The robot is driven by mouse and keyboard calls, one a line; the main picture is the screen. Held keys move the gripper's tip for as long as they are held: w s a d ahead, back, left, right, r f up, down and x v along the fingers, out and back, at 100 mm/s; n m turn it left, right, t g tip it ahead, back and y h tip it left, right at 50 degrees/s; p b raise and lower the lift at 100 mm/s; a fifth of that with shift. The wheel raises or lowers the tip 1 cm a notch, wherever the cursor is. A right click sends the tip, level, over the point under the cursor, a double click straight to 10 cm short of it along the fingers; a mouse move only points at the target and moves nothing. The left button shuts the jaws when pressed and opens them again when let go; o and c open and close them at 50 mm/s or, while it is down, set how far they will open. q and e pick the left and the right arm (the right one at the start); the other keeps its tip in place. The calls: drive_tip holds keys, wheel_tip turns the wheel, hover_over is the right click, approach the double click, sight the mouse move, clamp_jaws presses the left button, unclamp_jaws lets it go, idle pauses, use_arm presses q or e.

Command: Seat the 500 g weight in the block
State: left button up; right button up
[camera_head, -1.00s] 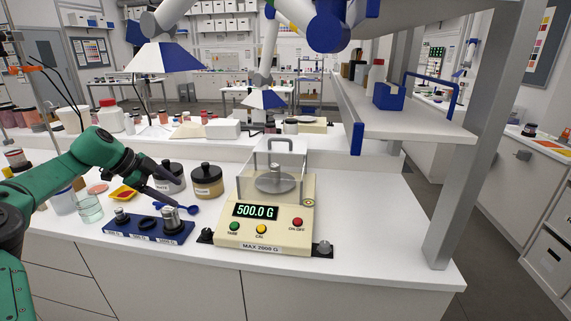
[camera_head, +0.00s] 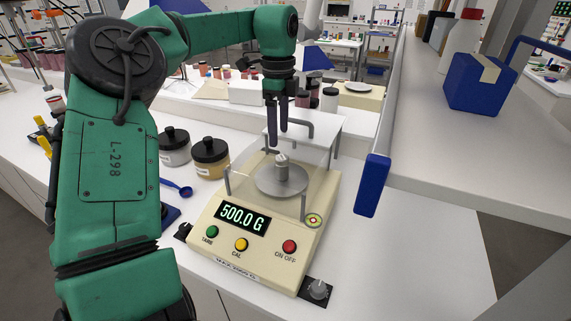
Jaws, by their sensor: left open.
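The 500 g weight (camera_head: 282,163), a small silver cylinder with a knob, stands on the round metal pan (camera_head: 281,181) of the cream balance, whose display reads 500.0 G. My left gripper (camera_head: 277,142) points down above the weight with its two dark fingers slightly apart and nothing between them. The fingertips are near the clear shield's handle; I cannot tell their exact depth. The blue block (camera_head: 169,214) shows only as a small piece, as my left arm hides the rest and its sockets. My right gripper is not in view.
A blue spoon (camera_head: 180,190) lies near the block. A raised shelf (camera_head: 440,150) with a blue edge bracket overhangs at the right.

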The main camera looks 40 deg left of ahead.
sight(282, 157)
use_arm(q)
wheel_tip(282, 157, down, 4)
drive_tip(key=shift+r, duration=0.2)
drive_tip(key=f+p, duration=0.1)
drive_tip(key=f, duration=0.2)
drive_tip(key=f+p, duration=0.1)
drive_tip(key=f, duration=0.1)
drive_tip(key=shift+w+d+f+p, duration=0.15)
drive_tip(key=shift+d+f+p, duration=0.1)
drive_tip(key=shift+d+p, duration=0.1)
drive_tip(key=shift+a+f, duration=0.1)
drive_tip(key=shift+f, duration=0.2)
drive_tip(key=shift+c, duration=0.6)
clamp_jaws()
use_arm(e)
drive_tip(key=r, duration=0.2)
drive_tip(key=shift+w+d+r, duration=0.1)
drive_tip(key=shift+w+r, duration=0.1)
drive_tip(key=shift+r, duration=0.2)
use_arm(q)
drive_tip(key=shift+w, duration=0.1)
